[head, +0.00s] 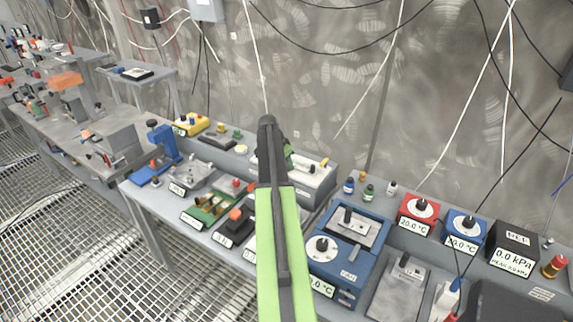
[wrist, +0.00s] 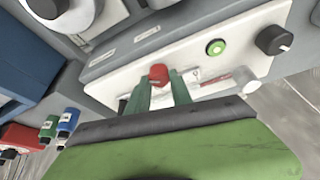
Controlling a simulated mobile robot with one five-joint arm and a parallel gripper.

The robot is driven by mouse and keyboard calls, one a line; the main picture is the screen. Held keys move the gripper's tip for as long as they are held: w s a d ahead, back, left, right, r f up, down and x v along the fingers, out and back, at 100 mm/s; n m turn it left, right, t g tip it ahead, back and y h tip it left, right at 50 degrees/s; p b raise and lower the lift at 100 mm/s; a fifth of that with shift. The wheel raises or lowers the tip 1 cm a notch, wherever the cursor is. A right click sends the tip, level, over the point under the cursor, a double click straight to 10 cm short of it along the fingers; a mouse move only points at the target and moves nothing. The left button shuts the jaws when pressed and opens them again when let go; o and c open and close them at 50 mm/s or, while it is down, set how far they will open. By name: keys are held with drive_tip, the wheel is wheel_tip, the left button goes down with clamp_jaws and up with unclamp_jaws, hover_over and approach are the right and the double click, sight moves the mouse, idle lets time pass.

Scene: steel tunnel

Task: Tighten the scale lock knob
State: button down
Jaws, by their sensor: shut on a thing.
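A white box-shaped device (wrist: 200,55) fills the middle of the wrist view. A red knob (wrist: 158,72) on its face sits between the two green fingers of my gripper (wrist: 158,86), which is shut on it. No readable label confirms that this is the scale lock knob. The same face carries a green button (wrist: 216,47), a black knob (wrist: 274,39) and a pale scale strip, partly hidden by a finger. In the head view the white device (head: 315,182) stands at the back of the bench, partly covered by my arm; the red knob is hidden there.
A blue device with a dial (head: 322,244) stands right of my arm. Small bottles (head: 368,192), a red dial box (head: 418,214) and a black pressure box (head: 512,248) stand farther right. A blue stand (head: 162,150) and a green board (head: 212,206) are to the left.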

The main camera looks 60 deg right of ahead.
drive_tip(key=c, duration=1.1)
unclamp_jaws()
drive_tip(key=shift+c, duration=0.2)
drive_tip(key=p+v, duration=1.6)
drive_tip(key=v, duration=0.1)
drive_tip(key=shift+a+r, duration=0.15)
drive_tip(key=shift+r, duration=0.05)
